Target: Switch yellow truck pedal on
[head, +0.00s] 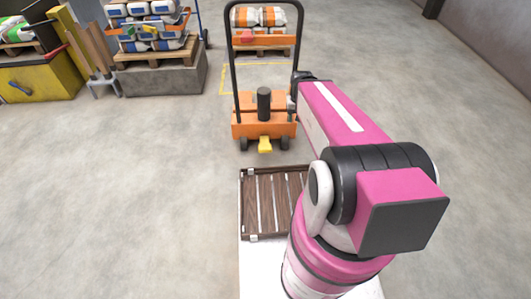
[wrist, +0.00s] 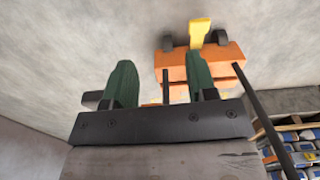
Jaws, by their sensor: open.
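The yellow pedal (head: 264,144) sticks out low from the near side of the orange truck (head: 244,128), just above the floor. In the wrist view the pedal (wrist: 199,32) shows at the top, past the truck's orange body (wrist: 180,74). My gripper (wrist: 161,84) has two green fingers spread apart with nothing between them. It is apart from the pedal, and its fingers overlap the truck's body in the wrist view. In the head view my arm reaches toward the truck's right side and mostly hides the gripper. Whether the pedal is pressed cannot be told.
The truck's tall black handle frame (head: 234,70) rises near my gripper. A dark slatted platform (head: 262,205) lies in front of me, partly behind my arm. Stacked sacks on a pallet (head: 160,50) and a yellow bin (head: 38,82) stand at the back left. Floor left of the truck is clear.

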